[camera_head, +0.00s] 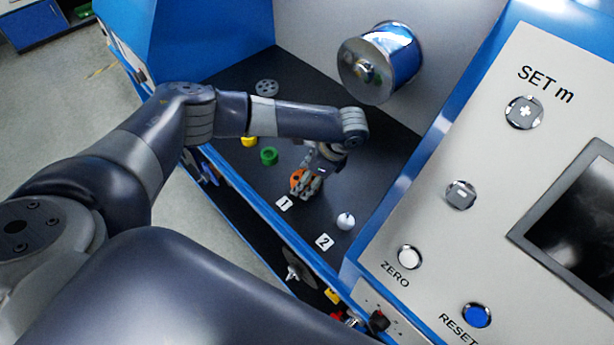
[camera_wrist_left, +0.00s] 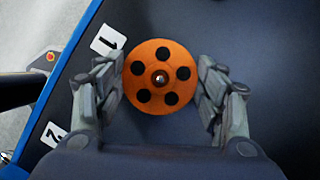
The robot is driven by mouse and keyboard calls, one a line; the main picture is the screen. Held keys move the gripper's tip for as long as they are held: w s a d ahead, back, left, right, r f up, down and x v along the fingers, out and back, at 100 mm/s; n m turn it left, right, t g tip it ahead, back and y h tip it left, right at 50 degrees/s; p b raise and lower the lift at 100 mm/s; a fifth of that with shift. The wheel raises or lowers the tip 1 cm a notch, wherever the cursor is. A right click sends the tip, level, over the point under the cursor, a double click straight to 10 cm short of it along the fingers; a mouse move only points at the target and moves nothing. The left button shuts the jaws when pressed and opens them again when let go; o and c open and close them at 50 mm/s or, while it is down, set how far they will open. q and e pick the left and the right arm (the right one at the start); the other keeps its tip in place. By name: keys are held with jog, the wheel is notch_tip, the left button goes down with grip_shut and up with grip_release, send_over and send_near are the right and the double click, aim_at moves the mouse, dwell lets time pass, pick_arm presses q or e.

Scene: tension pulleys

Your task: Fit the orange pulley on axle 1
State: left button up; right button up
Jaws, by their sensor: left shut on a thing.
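The orange pulley (camera_head: 296,180) is at the label 1 (camera_head: 283,203) on the dark deck. In the left wrist view the orange pulley (camera_wrist_left: 160,99) is a flat disc with several dark round holes and a small shiny centre. That centre looks like the tip of axle 1 in the bore; how far down the pulley sits cannot be told. My left gripper (camera_head: 309,186) is shut on the pulley, with one finger at each side of its rim. The rest of axle 1 is hidden under the pulley. My right gripper is not in view.
A silver-white axle (camera_head: 345,220) stands beside the label 2 (camera_head: 324,241). A green pulley (camera_head: 269,156), a yellow pulley (camera_head: 249,141) and a grey pulley (camera_head: 266,87) lie farther back. A large metal drum (camera_head: 379,62) is on the back wall; a control panel (camera_head: 480,150) stands at right.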

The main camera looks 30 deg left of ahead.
pick_arm(q)
jog(key=o, duration=1.3)
jog(key=shift+f, duration=0.1)
jog(key=shift+c, duration=0.2)
jog(key=v, duration=1.2)
